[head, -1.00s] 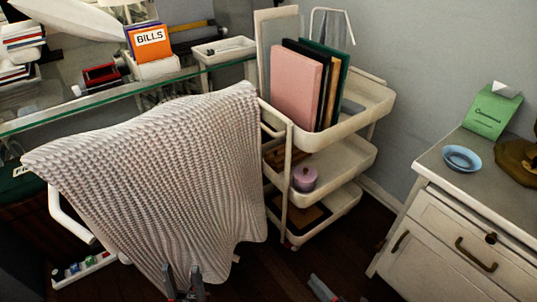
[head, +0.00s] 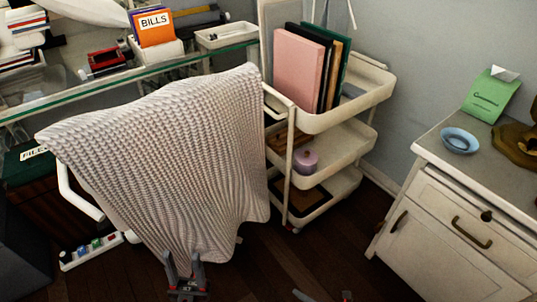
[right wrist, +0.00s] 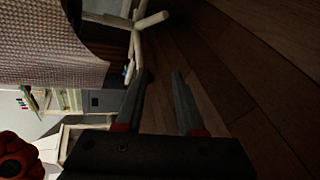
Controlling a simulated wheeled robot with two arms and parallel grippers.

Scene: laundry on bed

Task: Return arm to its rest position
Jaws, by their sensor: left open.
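My left gripper (head: 184,262) is at the bottom of the head view, pointing up. Its two fingers are apart, in front of the lower edge of the knitted blanket (head: 175,160); I cannot tell whether they touch it. The pale, textured blanket hangs over a white-framed chair (head: 80,192). Only tips of my right gripper (head: 322,296) show at the bottom edge of the head view. In the right wrist view my right gripper (right wrist: 161,76) is open, with nothing between its fingers, over the dark wooden floor (right wrist: 235,75).
A white three-tier cart (head: 330,120) with folders stands behind the chair. A white cabinet (head: 455,215) with a blue bowl (head: 459,140) is at the right. A glass desk (head: 110,88) is at the back left. Bare floor lies between cart and cabinet.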

